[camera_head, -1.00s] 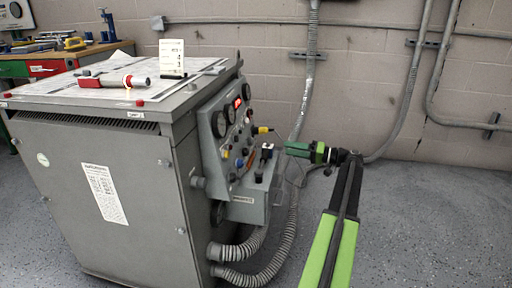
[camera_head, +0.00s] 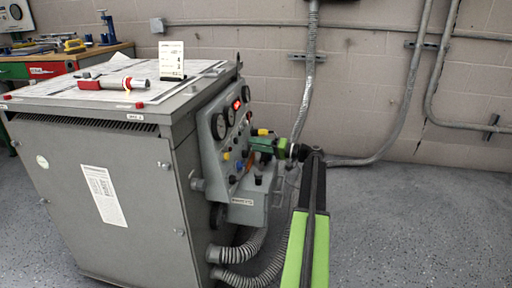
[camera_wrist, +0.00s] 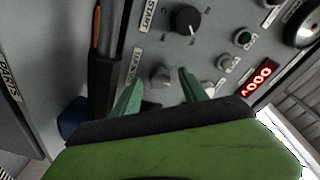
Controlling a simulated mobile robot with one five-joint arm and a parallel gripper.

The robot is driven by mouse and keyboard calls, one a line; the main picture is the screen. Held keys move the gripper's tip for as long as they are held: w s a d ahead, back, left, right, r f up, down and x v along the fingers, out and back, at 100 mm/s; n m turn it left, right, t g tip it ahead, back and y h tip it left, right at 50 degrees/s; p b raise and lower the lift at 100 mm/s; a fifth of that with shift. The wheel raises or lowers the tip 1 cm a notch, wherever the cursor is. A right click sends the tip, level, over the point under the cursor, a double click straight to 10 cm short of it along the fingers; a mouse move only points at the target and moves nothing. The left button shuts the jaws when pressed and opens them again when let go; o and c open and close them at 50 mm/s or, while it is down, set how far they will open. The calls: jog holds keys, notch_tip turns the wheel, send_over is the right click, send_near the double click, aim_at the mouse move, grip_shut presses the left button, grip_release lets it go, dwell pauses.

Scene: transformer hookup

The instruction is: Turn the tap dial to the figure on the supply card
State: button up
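A grey knob (camera_wrist: 160,75) sits on the panel beside a label that seems to begin with TAP, so it looks like the tap dial; its setting is not readable. My gripper (camera_wrist: 160,84) is open, with its two green fingertips apart on either side of this knob in the picture. I cannot tell whether they touch it. In the head view my gripper (camera_head: 252,145) is at the front of the control panel (camera_head: 206,150), hiding part of it. The supply card (camera_head: 171,60) stands upright on the cabinet top; its figures are too small to read.
A black knob (camera_wrist: 186,19) with a START label and a red digital display (camera_wrist: 257,79) are nearby. An orange-and-black handle (camera_wrist: 103,65) rises close to the left finger. A red-and-grey tool (camera_head: 115,83) lies on the cabinet (camera_head: 110,205). The floor at right is clear.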

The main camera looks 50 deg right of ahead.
grip_shut()
jog(key=shift+a, duration=0.6)
jog(key=shift+d, duration=0.35)
jog(key=shift+d+r+m+g+h+p, duration=0.15)
jog(key=shift+m+h+p, duration=0.4)
jog(key=shift+m, duration=1.15)
jog(key=shift+d+r+m+g+h+p, duration=0.1)
jog(key=shift+m+g+h+p, duration=0.1)
jog(key=shift+m+p, duration=1.1)
jog(key=shift+d+r+m+g+h+p, duration=0.15)
jog(key=shift+m+h+p, duration=0.2)
jog(key=shift+m, duration=1.75)
jog(key=shift+a+m, duration=0.1)
jog(key=shift+m, duration=0.2)
jog(key=shift+s+f, duration=0.1)
